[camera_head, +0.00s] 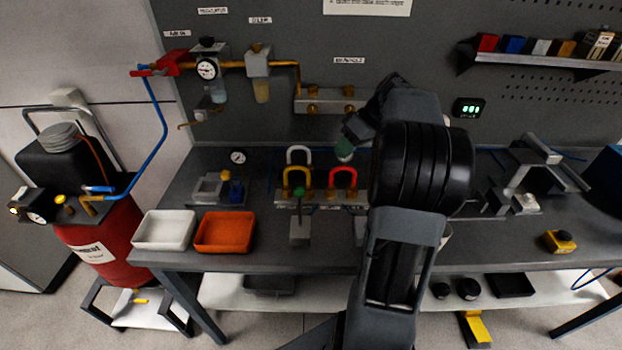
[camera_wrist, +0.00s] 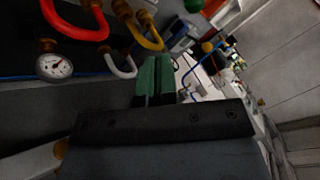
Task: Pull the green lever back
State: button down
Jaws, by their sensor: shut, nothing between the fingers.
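The green lever (camera_head: 299,193) has a round green knob on a thin upright stem. It rises from a grey block (camera_head: 299,232) near the bench's front, left of my arm. My gripper (camera_head: 344,150) has green fingers and is above and behind the lever, to its right, apart from it. In the wrist view the fingers (camera_wrist: 155,78) are shut together and empty. A dark green round shape (camera_wrist: 194,5) at that view's top edge may be the lever's knob; it is cut off.
Red (camera_head: 343,178), yellow (camera_head: 296,180) and white (camera_head: 298,155) shackles stand near the lever. A gauge (camera_head: 238,157) is behind left. A white tray (camera_head: 164,230) and an orange tray (camera_head: 225,232) sit at the left front. My arm hides part of the bench.

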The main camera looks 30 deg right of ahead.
jog(key=p, duration=0.3)
send_near(300, 207)
jog(key=shift+w+a+f, duration=0.15)
jog(key=shift+w+f, duration=0.3)
jog(key=shift+w, duration=0.25)
jog(key=shift+w+a+f, duration=0.1)
jog(key=shift+w+f, duration=0.35)
jog(key=shift+w, duration=0.25)
jog(key=shift+w+a+f, duration=0.15)
jog(key=shift+w+f, duration=0.25)
jog(key=shift+w, duration=0.3)
jog(key=shift+b, duration=0.4)
